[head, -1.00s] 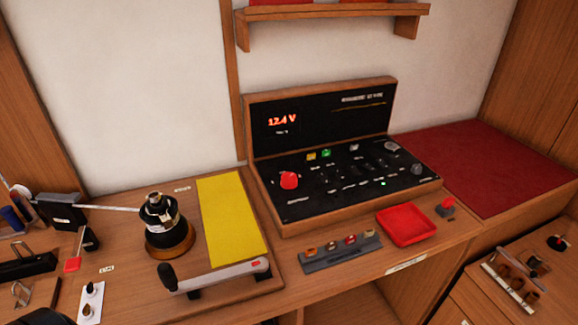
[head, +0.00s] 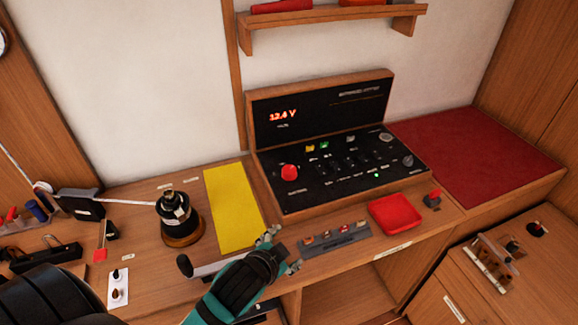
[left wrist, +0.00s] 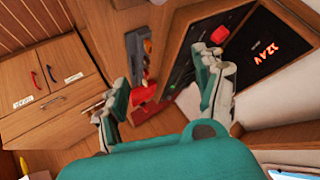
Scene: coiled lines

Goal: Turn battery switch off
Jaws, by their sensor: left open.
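The switch panel (head: 345,200) is a black sloped console in a wooden frame, with a lit red readout (head: 282,115) on its upright back. A large red knob (head: 289,172), apparently the battery switch, stands at the panel's left side. In the left wrist view the red knob (left wrist: 219,34) shows just beyond the right-hand finger. My left gripper (head: 283,250) is open and empty, in front of the panel and below the knob, apart from it. It also shows open in the left wrist view (left wrist: 155,85). My right gripper is not in view.
A yellow mat (head: 234,208) and a black winch (head: 179,219) lie left of the panel. A grey fuse strip (head: 337,242) and a red tray (head: 396,214) sit in front of it. A crank handle (head: 186,266) is partly behind my left arm. A red cushion (head: 470,150) is at right.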

